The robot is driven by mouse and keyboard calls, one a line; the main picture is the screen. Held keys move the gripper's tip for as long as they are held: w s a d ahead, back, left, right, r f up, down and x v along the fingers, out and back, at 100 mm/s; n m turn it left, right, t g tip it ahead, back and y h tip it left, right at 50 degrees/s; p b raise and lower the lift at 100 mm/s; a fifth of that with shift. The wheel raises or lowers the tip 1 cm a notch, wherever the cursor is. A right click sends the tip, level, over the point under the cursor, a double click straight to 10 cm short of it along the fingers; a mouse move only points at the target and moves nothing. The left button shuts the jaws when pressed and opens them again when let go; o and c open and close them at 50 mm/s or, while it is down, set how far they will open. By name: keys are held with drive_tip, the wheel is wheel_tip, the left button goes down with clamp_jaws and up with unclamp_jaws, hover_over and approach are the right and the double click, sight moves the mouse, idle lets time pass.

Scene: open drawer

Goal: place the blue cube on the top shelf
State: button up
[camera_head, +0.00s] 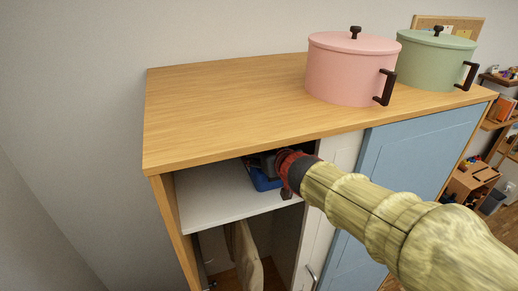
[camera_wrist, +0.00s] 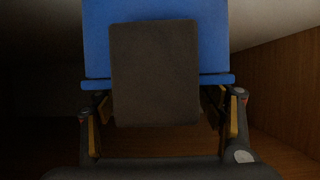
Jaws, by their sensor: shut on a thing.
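The blue cube (camera_head: 263,179) shows partly in the head view, just above the white shelf inside the cabinet's upper opening. In the wrist view the blue cube (camera_wrist: 155,12) fills the top middle as a blue block with a ledge at its lower edge. A dark brown block-like piece (camera_wrist: 153,72) covers much of its front; I cannot tell whether it is part of the cube. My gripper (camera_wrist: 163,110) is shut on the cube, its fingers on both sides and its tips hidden. I cannot tell whether the cube touches the shelf.
The white shelf (camera_head: 205,200) is clear at left. The wooden cabinet top (camera_head: 220,100) overhangs my gripper. A pink pot (camera_head: 342,75) and a green pot (camera_head: 425,62) stand on it. A wooden wall (camera_wrist: 285,90) is close at right. A board (camera_head: 245,258) stands below the shelf.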

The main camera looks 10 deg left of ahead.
drive_tip(key=shift+s+a+r, duration=0.15)
drive_tip(key=shift+s+a, duration=0.1)
drive_tip(key=shift+s, duration=0.45)
drive_tip(key=shift+s+d+r, duration=0.1)
drive_tip(key=shift+s, duration=0.1)
drive_tip(key=shift+w+d, duration=0.25)
drive_tip(key=shift+w, duration=0.05)
drive_tip(key=o, duration=1.6)
drive_tip(key=shift+w+d+f, duration=0.1)
drive_tip(key=shift+w+f, duration=0.15)
drive_tip(key=shift+f, duration=0.05)
drive_tip(key=o, duration=0.4)
drive_tip(key=shift+s+a+r, duration=0.15)
drive_tip(key=shift+s+a, duration=0.1)
drive_tip(key=shift+s, duration=0.1)
drive_tip(key=shift+o, duration=0.2)
drive_tip(key=shift+w+d, duration=0.1)
drive_tip(key=shift+w, duration=0.1)
